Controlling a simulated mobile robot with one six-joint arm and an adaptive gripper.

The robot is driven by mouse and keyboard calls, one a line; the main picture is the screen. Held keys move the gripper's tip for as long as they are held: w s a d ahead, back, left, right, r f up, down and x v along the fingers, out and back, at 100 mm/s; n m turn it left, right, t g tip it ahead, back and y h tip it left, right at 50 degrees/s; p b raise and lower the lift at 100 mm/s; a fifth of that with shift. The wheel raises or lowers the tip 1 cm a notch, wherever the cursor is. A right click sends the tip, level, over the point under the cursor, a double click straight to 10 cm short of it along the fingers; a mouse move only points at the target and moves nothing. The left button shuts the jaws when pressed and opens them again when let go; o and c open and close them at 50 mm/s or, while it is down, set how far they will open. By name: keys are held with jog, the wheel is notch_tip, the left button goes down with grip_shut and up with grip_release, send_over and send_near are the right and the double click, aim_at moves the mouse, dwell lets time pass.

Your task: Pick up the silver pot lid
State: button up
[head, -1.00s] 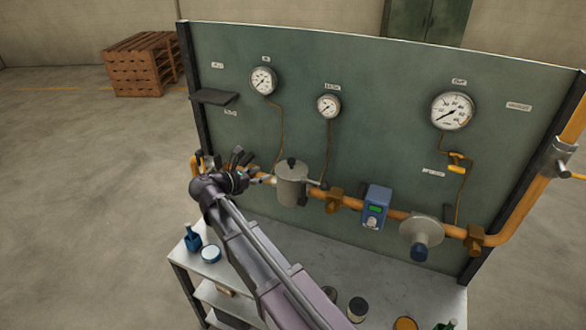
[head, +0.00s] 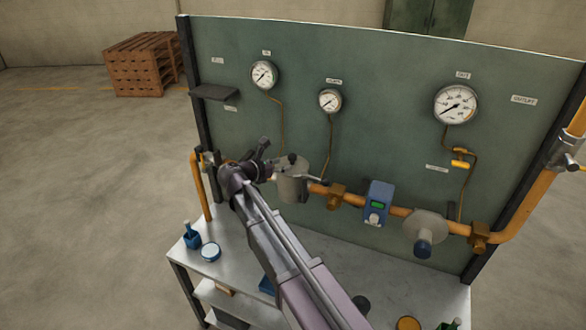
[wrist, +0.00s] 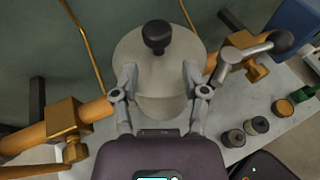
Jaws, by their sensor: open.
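The silver pot lid (wrist: 132,52) has a black knob on top and covers a grey metal pot (wrist: 160,107) in the wrist view. In the head view the pot (head: 293,187) sits along the orange pipe, left of centre, its top partly hidden by my gripper. My gripper (wrist: 160,76) is open, with one finger on each side of the pot's near part, short of the knob. I cannot tell whether the fingers touch it. In the head view my gripper (head: 268,160) is just left of the pot top.
The orange pipe (head: 352,202) runs across the green panel (head: 390,120). A lever handle (wrist: 255,50) sticks out right of the pot. A blue meter (head: 378,203) and a round grey fitting (head: 426,229) follow rightward. Jars and a blue bottle (head: 192,238) stand on the bench (head: 225,255).

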aim_at(291, 161)
jog(key=shift+w+d, duration=0.1)
dwell(0.3)
jog(key=shift+b+x, duration=0.6)
jog(key=shift+x, duration=1.95)
jog(key=shift+w+r, duration=0.1)
jog(key=shift+c, duration=0.3)
grip_shut()
